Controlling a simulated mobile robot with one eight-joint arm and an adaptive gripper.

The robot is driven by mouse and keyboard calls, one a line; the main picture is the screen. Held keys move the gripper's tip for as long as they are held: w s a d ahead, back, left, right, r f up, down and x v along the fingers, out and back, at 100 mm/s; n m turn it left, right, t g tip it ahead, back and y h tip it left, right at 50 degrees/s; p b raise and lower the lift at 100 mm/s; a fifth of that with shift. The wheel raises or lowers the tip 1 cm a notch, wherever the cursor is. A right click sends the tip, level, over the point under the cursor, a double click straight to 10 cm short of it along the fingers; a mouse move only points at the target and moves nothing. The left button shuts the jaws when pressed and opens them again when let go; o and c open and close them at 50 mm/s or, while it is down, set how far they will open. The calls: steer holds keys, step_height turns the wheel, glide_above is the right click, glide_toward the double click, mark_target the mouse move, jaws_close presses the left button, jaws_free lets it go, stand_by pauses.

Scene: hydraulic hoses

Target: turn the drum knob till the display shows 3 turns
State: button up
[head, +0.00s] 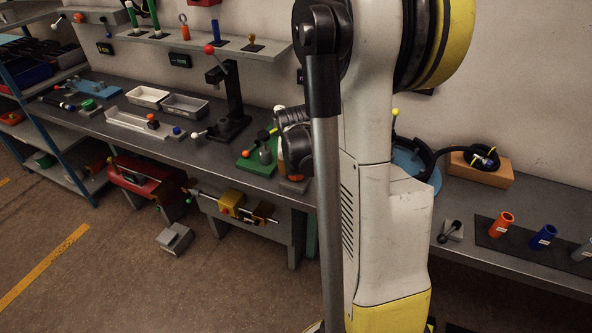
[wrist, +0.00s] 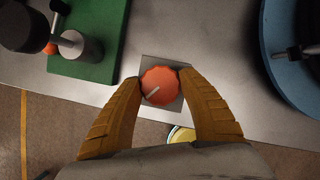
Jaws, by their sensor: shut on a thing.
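An orange knob (wrist: 160,86) with a scalloped rim sits on a square grey plate (wrist: 176,62) near the bench's front edge, in the wrist view. A white pointer line on its face slants toward the lower left. My gripper (wrist: 161,81) is shut on the knob, one ochre fingertip touching each side of the rim.
A green board with posts (wrist: 92,40) lies left of the knob, and a blue round base (wrist: 292,72) lies to the right. Trays (head: 184,107) and a black stand (head: 234,95) are further left on the bench.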

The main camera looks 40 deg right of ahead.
steer(key=shift+n, duration=0.3)
steer(key=o, duration=1.2)
steer(key=v, duration=1.2)
steer(key=shift+d, duration=0.2)
